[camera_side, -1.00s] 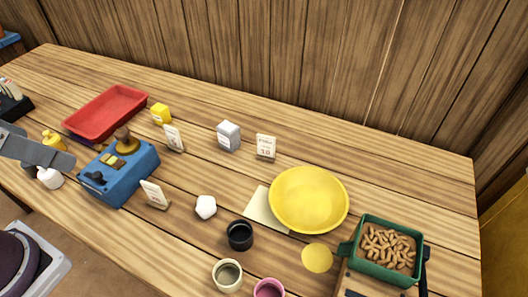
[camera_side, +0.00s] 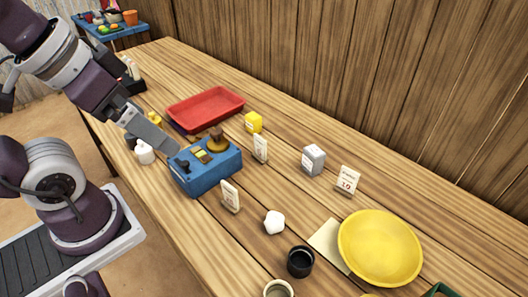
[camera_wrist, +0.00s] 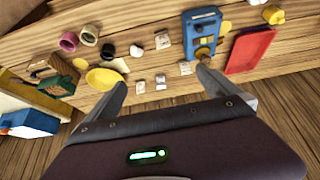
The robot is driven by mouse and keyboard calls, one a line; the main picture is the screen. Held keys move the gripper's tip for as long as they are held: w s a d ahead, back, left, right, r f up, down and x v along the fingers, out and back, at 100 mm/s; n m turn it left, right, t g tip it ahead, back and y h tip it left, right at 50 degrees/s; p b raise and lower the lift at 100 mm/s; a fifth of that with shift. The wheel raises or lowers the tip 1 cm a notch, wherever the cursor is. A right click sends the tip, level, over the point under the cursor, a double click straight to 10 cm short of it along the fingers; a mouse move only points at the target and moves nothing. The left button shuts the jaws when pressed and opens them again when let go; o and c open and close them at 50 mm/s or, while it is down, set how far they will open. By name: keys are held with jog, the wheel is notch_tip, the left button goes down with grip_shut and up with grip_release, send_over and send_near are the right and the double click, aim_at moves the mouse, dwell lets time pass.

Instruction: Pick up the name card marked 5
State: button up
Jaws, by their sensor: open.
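Three white name cards stand on the wooden table. In the side view, the right card (camera_side: 347,180) seems to read 10. The numbers on the back card (camera_side: 260,148) and the front card (camera_side: 230,195) are too small to read, so I cannot tell which is marked 5. In the wrist view, small pale cards show ahead, among them one card (camera_wrist: 162,40) near the blue device and another (camera_wrist: 185,68) closer to me. My gripper (camera_side: 160,135) is over the table beside the blue device, at left. In the wrist view my gripper (camera_wrist: 162,78) is open and empty.
The blue device (camera_side: 207,170) stands left of the cards. A grey box (camera_side: 313,160), yellow block (camera_side: 253,122), white lump (camera_side: 274,222), black cup (camera_side: 300,263) and yellow bowl (camera_side: 380,248) stand around them. A red tray (camera_side: 206,108) lies behind.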

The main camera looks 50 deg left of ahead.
dwell(0.4)
jog(key=c, duration=1.5)
